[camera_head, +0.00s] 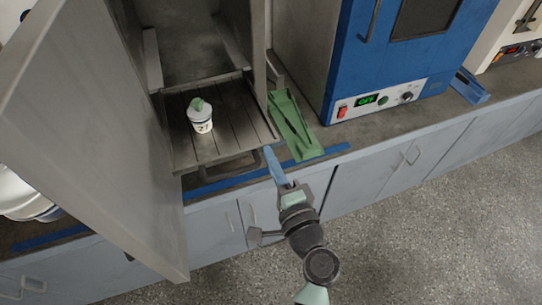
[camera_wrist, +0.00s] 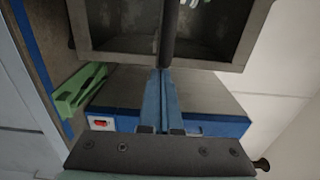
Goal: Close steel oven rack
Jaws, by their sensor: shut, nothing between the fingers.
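The steel oven (camera_head: 259,40) stands open at the upper left, its large grey door (camera_head: 95,130) swung toward the front. Its slatted rack (camera_head: 225,150) is pulled out over the counter edge, with a handle loop at its front. A white cup with a green top (camera_head: 201,117) stands upright on the rack. My gripper (camera_head: 268,150) has its blue fingers shut and empty at the rack's front right corner, close to the handle. In the wrist view the closed fingers (camera_wrist: 166,75) point at a dark bar (camera_wrist: 169,35); I cannot tell whether they touch it.
A green tray (camera_head: 290,125) lies on the counter right of the rack. A blue oven (camera_head: 375,85) with a lit display stands to its right. The floor (camera_head: 430,230) in front is clear.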

